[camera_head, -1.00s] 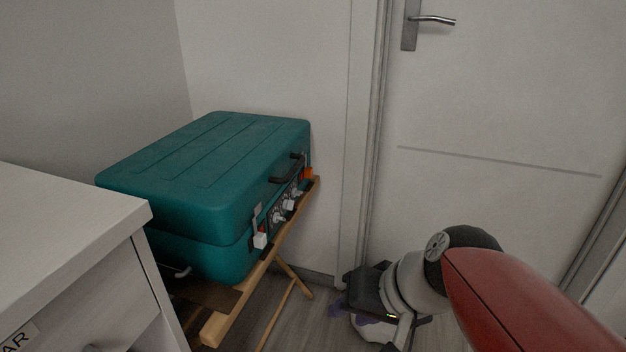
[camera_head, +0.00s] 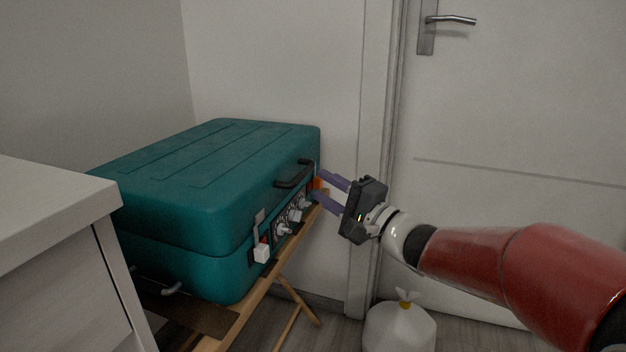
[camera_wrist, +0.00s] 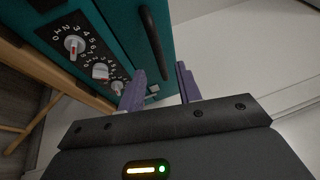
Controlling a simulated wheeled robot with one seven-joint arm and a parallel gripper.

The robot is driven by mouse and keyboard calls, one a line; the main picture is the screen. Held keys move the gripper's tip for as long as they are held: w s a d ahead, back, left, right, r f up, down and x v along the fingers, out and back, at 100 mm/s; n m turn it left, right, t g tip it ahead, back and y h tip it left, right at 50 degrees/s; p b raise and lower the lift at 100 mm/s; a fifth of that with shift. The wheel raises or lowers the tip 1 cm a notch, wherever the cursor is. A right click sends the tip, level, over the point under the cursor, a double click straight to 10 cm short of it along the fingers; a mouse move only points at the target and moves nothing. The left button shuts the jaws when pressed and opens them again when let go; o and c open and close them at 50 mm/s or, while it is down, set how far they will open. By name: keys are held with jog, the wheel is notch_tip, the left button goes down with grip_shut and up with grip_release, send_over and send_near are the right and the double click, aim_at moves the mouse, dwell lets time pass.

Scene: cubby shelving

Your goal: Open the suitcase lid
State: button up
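The teal suitcase (camera_head: 205,185) lies flat with its lid (camera_head: 215,155) shut. Its front has a black handle (camera_head: 294,174), several knobs (camera_head: 297,215) and a white latch piece (camera_head: 262,253). In the wrist view the handle (camera_wrist: 152,40) and knobs (camera_wrist: 73,45) show at the upper left. My gripper (camera_head: 328,188) is open, with two purple fingers spread apart. In the head view the fingers point at the suitcase's far right front corner, by an orange part (camera_head: 317,184). In the wrist view the fingers (camera_wrist: 160,88) show nothing held between them. I cannot tell whether they touch the suitcase.
A folding wooden stand (camera_head: 262,290) carries the suitcase. A white cabinet (camera_head: 55,205) stands close at the left. A closed white door (camera_head: 520,110) is behind my arm. A tied white bag (camera_head: 400,328) sits on the floor below it.

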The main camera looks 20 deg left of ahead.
jog(key=x, duration=0.5)
jog(key=shift+w+a, duration=0.1)
jog(key=shift+a, duration=0.1)
grip_shut()
jog(key=shift+r, duration=0.1)
